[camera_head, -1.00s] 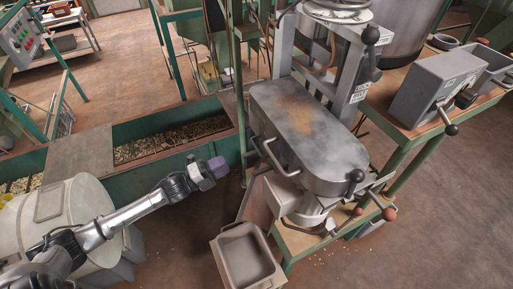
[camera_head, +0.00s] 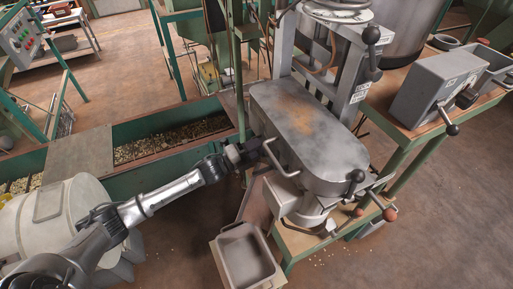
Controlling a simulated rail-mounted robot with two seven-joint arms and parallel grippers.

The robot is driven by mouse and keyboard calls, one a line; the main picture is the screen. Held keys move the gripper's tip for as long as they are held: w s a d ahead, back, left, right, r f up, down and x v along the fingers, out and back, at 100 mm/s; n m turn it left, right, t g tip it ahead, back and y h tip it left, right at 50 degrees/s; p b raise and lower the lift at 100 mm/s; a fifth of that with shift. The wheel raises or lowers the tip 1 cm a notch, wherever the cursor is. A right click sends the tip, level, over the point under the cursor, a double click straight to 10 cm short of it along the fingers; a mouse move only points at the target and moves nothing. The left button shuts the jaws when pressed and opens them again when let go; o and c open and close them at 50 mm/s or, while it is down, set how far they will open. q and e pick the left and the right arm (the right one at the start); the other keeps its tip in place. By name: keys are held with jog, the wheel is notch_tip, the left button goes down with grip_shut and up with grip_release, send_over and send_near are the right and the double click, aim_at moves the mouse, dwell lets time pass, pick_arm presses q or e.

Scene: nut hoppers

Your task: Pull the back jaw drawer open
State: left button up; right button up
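A grey metal machine housing (camera_head: 318,150) with a rounded front and a rusty patch on top stands on a green-framed table. A bent bar handle (camera_head: 276,158) sticks out from its left side. I cannot tell for sure which part is the back jaw drawer. My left gripper (camera_head: 250,152) is at the left side of the housing, close to the far end of the handle. Its fingers are small and dark here, so I cannot tell whether they are open or touch the handle. My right gripper is not in view.
A green post (camera_head: 239,75) rises just behind my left gripper. A grey open bin (camera_head: 243,257) stands below the housing. A long green trough (camera_head: 205,108) with nuts lies at the left. A grey box (camera_head: 432,92) with a lever stands on the right table.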

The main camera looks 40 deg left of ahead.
pick_arm(q)
jog(key=shift+w, duration=0.1)
grip_shut()
dwell(0.3)
